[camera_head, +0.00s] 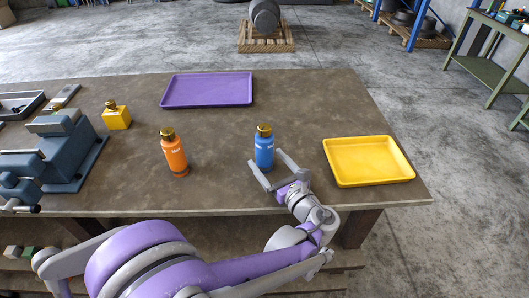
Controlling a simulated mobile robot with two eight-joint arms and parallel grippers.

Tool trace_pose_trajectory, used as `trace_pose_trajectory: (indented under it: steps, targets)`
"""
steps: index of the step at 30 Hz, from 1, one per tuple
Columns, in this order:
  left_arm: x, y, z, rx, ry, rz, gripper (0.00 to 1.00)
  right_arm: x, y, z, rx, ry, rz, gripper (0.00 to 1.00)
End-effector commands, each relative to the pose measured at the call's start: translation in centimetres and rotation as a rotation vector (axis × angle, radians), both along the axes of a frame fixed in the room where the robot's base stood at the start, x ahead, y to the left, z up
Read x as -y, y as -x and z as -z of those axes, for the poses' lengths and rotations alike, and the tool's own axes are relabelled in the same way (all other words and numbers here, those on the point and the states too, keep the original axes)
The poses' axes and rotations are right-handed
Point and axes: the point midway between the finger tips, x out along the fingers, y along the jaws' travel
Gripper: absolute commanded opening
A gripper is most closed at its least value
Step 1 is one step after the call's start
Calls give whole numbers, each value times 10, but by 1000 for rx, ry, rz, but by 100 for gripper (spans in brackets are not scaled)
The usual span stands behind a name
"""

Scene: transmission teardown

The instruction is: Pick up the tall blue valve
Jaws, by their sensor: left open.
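The tall blue valve (264,152) stands upright on the brown table, right of the middle, with a brass-coloured top. My left gripper (270,171) is open just in front of it. One finger reaches along the valve's front left and the other along its right side. I cannot tell whether either finger touches the valve. My right gripper is not in view.
An orange valve (174,155) stands to the left, and a short yellow valve (117,116) farther left. A purple tray (207,77) lies at the back and a yellow tray (401,178) at the right. A grey-blue vise (75,150) occupies the table's left side.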

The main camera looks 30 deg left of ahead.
Motion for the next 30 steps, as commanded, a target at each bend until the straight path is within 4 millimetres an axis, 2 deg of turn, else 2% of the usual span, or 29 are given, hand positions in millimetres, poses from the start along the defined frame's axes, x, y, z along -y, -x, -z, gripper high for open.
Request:
trace_pose_trajectory:
  steps: [6, 9, 19, 30]
  targets:
    - [-33, -18, -1, 1, -1, -4, 97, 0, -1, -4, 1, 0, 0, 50]
    - [-44, -25, -1, 0, 0, -3, 97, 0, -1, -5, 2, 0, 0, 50]
    - [-49, -28, 0, 0, 0, 0, 97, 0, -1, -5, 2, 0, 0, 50]
    - [-48, -28, 0, 0, 0, 0, 30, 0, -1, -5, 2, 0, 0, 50]
